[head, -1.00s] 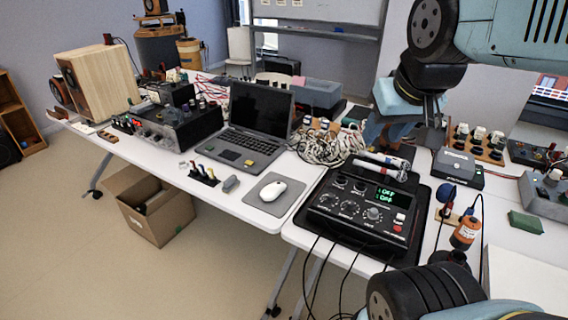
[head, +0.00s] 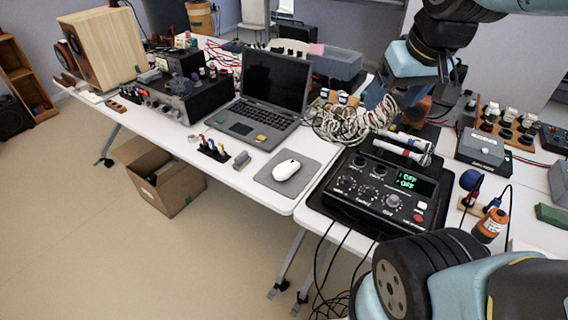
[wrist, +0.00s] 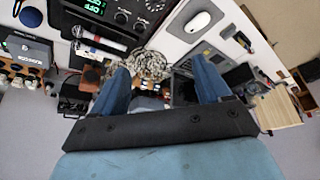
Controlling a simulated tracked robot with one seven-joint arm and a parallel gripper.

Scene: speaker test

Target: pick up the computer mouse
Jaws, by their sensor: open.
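The white computer mouse (head: 286,170) lies on a grey mouse pad (head: 268,183) near the front edge of the white table, to the right of the laptop. It also shows near the top of the wrist view (wrist: 198,22). My gripper (wrist: 165,75) is open and empty, with its two blue fingers apart in the wrist view. In the head view it is at the upper right, above the cable bundle and behind the black control box, to the right of the mouse and apart from it. Its fingertips are partly hidden there.
An open laptop (head: 262,102) stands left of the mouse. A black control box (head: 380,192) with a green display stands to its right. A tangle of pale cables (head: 342,124) lies behind. A cardboard box (head: 158,178) is on the floor.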

